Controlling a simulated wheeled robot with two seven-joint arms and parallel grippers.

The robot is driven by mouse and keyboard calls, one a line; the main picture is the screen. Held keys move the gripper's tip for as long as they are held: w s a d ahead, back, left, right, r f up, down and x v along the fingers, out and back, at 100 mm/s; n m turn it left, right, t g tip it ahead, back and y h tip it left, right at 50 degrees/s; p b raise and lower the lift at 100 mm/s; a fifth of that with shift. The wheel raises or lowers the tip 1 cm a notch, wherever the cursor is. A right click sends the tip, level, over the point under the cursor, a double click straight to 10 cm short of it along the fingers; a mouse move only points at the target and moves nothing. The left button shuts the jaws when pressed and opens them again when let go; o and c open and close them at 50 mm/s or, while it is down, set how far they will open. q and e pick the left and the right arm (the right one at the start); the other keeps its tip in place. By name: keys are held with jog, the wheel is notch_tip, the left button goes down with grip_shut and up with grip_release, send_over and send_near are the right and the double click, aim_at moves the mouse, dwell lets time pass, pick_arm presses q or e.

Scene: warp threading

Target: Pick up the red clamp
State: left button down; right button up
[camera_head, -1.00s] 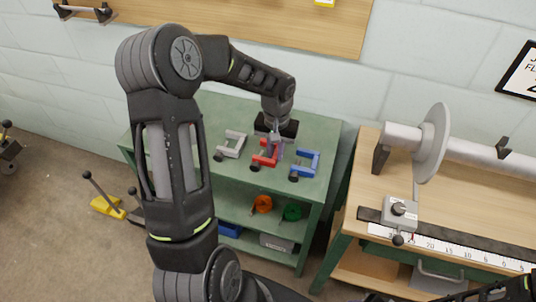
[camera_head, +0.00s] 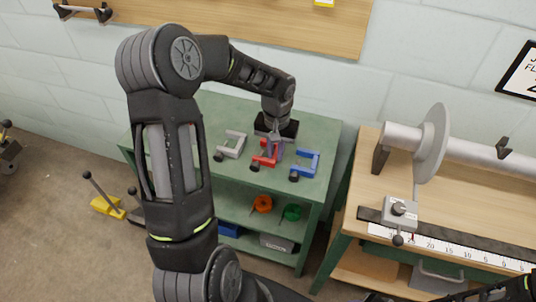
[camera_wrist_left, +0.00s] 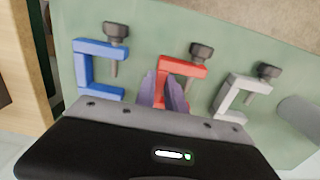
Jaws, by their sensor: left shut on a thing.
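The red clamp (camera_head: 265,154) lies on the green table top (camera_head: 318,130), between the grey clamp (camera_head: 231,144) and the blue clamp (camera_head: 305,164). My left gripper (camera_head: 274,150) reaches down onto it from above. In the left wrist view the purple-grey fingers (camera_wrist_left: 164,92) are shut on the red clamp (camera_wrist_left: 184,69), around its body. Its dark screw knob (camera_wrist_left: 202,51) sticks out beyond the fingers. The fingers and palm hide part of the clamp. I cannot tell whether it is clear of the table. My right gripper cannot be made out.
The blue clamp (camera_wrist_left: 97,68) and grey clamp (camera_wrist_left: 241,95) lie close on either side. A shelf below holds an orange item (camera_head: 262,204) and a green item (camera_head: 291,212). A wooden bench (camera_head: 455,212) with a roller and ruler stands at the right.

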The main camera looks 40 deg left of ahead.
aim_at(276, 154)
pick_arm(q)
jog(key=shift+r, duration=0.1)
dwell(0.3)
notch_tip(276, 154, up, 10)
jog(key=b, duration=0.1)
dwell(0.4)
dwell(0.4)
